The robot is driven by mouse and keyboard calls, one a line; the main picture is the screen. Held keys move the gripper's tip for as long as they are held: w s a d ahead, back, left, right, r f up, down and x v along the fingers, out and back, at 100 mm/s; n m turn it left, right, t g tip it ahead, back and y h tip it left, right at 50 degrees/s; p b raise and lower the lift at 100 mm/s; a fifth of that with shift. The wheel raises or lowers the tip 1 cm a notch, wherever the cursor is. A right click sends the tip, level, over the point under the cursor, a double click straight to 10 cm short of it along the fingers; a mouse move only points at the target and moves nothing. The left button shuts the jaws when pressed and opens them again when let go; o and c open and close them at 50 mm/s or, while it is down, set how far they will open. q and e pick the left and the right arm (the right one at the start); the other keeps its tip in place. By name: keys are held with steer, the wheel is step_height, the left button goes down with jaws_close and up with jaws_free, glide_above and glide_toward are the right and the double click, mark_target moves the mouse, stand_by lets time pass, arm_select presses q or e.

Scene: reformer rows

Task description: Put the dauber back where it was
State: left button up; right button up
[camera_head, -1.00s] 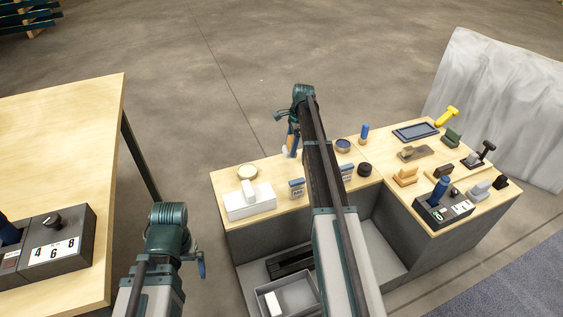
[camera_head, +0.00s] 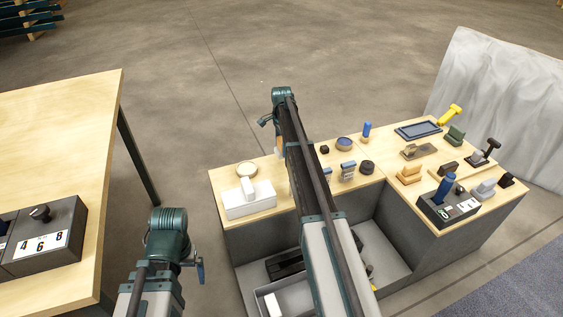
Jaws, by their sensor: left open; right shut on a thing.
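My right gripper (camera_head: 272,124) is over the back of the middle bench, mostly behind my own arm. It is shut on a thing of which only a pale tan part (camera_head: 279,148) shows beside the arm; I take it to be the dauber. Whether it touches the bench top I cannot tell. A similar blue-handled piece with a tan lower end (camera_head: 366,132) stands at the bench's back edge. My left gripper (camera_head: 199,270) is open and empty, low between the two tables; its fingers show only partly.
On the bench (camera_head: 225,183) stand a white box (camera_head: 249,203), a round tin (camera_head: 247,169), a round blue-topped pot (camera_head: 344,144), small blue-labelled blocks (camera_head: 348,169) and a dark round piece (camera_head: 367,167). The left table (camera_head: 60,140) is mostly bare.

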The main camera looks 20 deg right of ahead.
mark_target(281, 154)
arm_select(q)
steer(key=shift+f, duration=0.45)
arm_select(e)
steer(key=shift+f, duration=0.45)
step_height(281, 154, down, 4)
steer(key=b, duration=0.4)
steer(key=shift+r, duration=0.3)
steer(key=o, duration=1.1)
arm_select(q)
step_height(281, 154, down, 4)
steer(key=shift+d+r, duration=0.1)
steer(key=shift+r, duration=0.05)
steer(key=shift+r, duration=0.2)
step_height(281, 154, up, 12)
steer(key=p, duration=1.2)
arm_select(e)
step_height(281, 154, up, 12)
steer(key=shift+r, duration=0.1)
arm_select(q)
steer(key=shift+f, duration=0.2)
arm_select(e)
steer(key=shift+f, duration=0.2)
